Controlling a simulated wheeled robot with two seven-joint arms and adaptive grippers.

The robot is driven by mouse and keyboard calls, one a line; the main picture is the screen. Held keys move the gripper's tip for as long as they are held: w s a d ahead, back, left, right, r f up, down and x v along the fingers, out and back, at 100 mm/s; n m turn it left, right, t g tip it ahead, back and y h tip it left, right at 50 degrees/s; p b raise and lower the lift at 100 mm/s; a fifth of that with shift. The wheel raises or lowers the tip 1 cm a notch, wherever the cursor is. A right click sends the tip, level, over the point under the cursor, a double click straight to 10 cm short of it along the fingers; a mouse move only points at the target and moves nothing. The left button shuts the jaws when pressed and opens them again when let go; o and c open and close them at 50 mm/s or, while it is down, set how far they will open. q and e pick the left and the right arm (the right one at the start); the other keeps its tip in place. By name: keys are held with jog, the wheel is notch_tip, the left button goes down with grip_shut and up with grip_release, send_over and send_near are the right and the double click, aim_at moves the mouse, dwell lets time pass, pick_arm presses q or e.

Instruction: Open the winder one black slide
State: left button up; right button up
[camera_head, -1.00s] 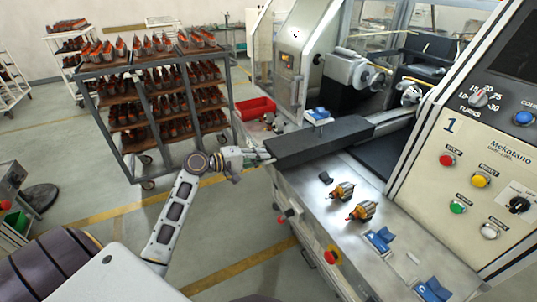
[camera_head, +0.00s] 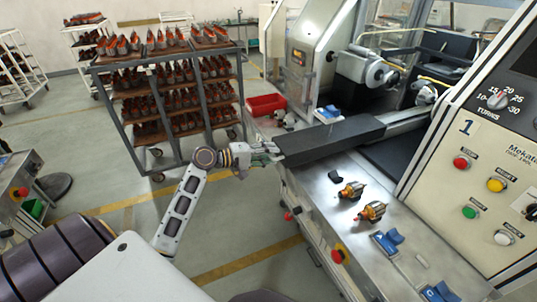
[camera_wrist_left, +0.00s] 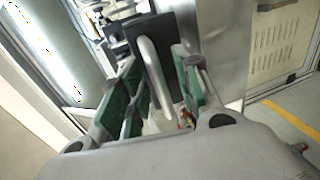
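The black slide (camera_head: 335,139) of winder one is a long dark block at the front left of the machine, in line with a grey rail. My left gripper (camera_head: 268,148) is at the slide's left end in the head view. In the left wrist view, the green-padded fingers of my left gripper (camera_wrist_left: 158,92) are apart, with a pale curved handle (camera_wrist_left: 153,66) between them. The handle stands in front of the dark slide face (camera_wrist_left: 148,36). I cannot tell whether either finger touches the handle. My right gripper is not in view.
Two copper-wound armatures (camera_head: 362,201) and blue holders (camera_head: 384,243) lie on the metal worktop (camera_head: 318,183). The control panel (camera_head: 490,165) marked 1 stands at right. A loaded rack (camera_head: 170,95) and a red bin (camera_head: 266,104) stand behind my left arm.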

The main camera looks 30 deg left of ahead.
pick_arm(q)
jog(key=v, duration=1.2)
dwell(0.6)
